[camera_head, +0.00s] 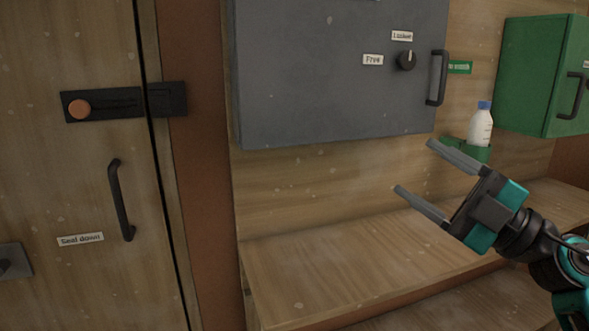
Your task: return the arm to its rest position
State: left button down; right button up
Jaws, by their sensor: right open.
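My right gripper (412,166) comes in from the right in the head view. Its two grey fingers are spread apart with nothing between them. It hovers above the wooden shelf, below and in front of the grey cabinet (320,75). The fingers point up and to the left. My left gripper does not show.
The grey cabinet has a dark knob (406,61) and a handle (437,78). A white bottle with a blue cap (480,124) stands in a green holder (476,152) behind the gripper. A green cabinet (535,75) hangs right. A wooden door (75,190) with a bolt (104,104) is left. The wooden shelf (310,265) is bare.

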jog(key=s+d+f+m+t+h+p, duration=0.1)
jog(key=d+f+m+t+h+p, duration=0.15)
jog(key=f+m+h, duration=0.75)
jog(key=s+d+f+m+t+h+p, duration=0.1)
jog(key=s+f+m+t+h, duration=0.3)
jog(key=f+m, duration=0.75)
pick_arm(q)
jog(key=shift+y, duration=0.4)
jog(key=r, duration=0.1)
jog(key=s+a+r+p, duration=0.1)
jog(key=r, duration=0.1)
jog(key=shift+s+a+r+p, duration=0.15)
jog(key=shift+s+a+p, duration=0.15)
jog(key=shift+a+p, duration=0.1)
pick_arm(e)
jog(key=s+a+f+g+h, duration=0.1)
jog(key=s+f+g, duration=0.3)
jog(key=f, duration=0.5)
jog(key=s+a+f+g+h, duration=0.1)
jog(key=s+a+f+g, duration=0.2)
jog(key=s+f, duration=0.4)
notch_tip(320, 180, down, 3)
jog(key=shift+s+g+h, duration=0.3)
jog(key=shift+s+g, duration=0.1)
jog(key=shift+g, duration=0.45)
